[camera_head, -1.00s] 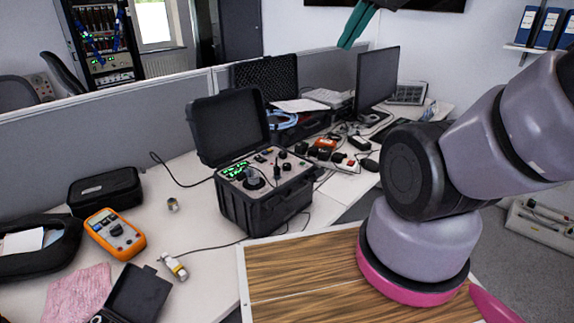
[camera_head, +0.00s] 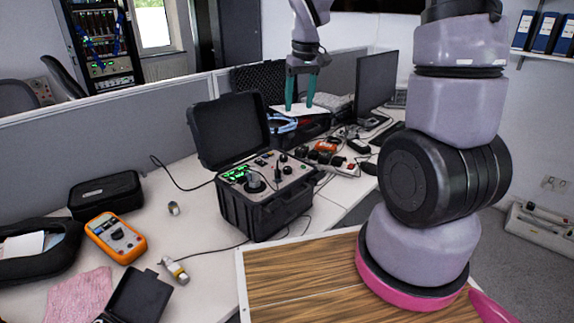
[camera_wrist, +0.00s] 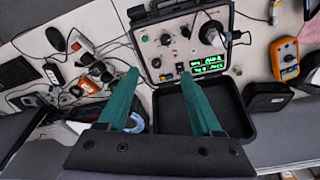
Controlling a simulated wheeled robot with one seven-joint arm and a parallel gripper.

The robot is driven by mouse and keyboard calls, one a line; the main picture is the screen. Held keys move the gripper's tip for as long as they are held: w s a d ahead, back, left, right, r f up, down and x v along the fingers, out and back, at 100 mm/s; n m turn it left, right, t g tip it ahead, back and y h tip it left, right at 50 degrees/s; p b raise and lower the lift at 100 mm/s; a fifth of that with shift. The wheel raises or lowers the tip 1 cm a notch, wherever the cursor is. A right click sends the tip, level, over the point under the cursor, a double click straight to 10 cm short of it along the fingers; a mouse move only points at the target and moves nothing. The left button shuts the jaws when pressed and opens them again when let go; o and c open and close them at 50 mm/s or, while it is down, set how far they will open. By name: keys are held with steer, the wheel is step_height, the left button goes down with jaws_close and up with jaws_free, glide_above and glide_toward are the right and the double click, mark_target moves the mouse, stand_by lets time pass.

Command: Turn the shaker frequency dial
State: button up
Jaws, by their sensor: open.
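The shaker unit (camera_head: 264,214) is a black case with its lid open, standing on the white desk. Its grey panel has a green lit display (camera_head: 235,174), a large black dial (camera_head: 255,183) and several smaller knobs. In the wrist view the large dial (camera_wrist: 212,33) is at the top, with the green display (camera_wrist: 208,66) below it. I cannot tell which knob sets the frequency. My gripper (camera_head: 300,106) has green fingers, points down and is empty, above and behind the case to the right. Its fingers (camera_wrist: 160,84) also show apart in the wrist view, not touching the panel.
The raised lid (camera_head: 229,130) stands at the case's back left. A monitor (camera_head: 376,82) and a power strip (camera_head: 335,160) are to the right. An orange multimeter (camera_head: 116,237), a black pouch (camera_head: 105,193) and a small sensor (camera_head: 174,268) lie on the left.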

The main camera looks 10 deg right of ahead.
mark_target(288, 168)
steer(key=w+a+f, duration=0.1)
steer(key=f, duration=0.6)
steer(key=w+f+n+g, duration=0.1)
steer(key=f, duration=0.6)
steer(key=w+a+f+n, duration=0.1)
steer(key=f, duration=0.7)
steer(key=shift+w+a+g, duration=0.15)
steer(key=shift+a+g, duration=0.15)
steer(key=shift+g, duration=0.1)
jaws_close()
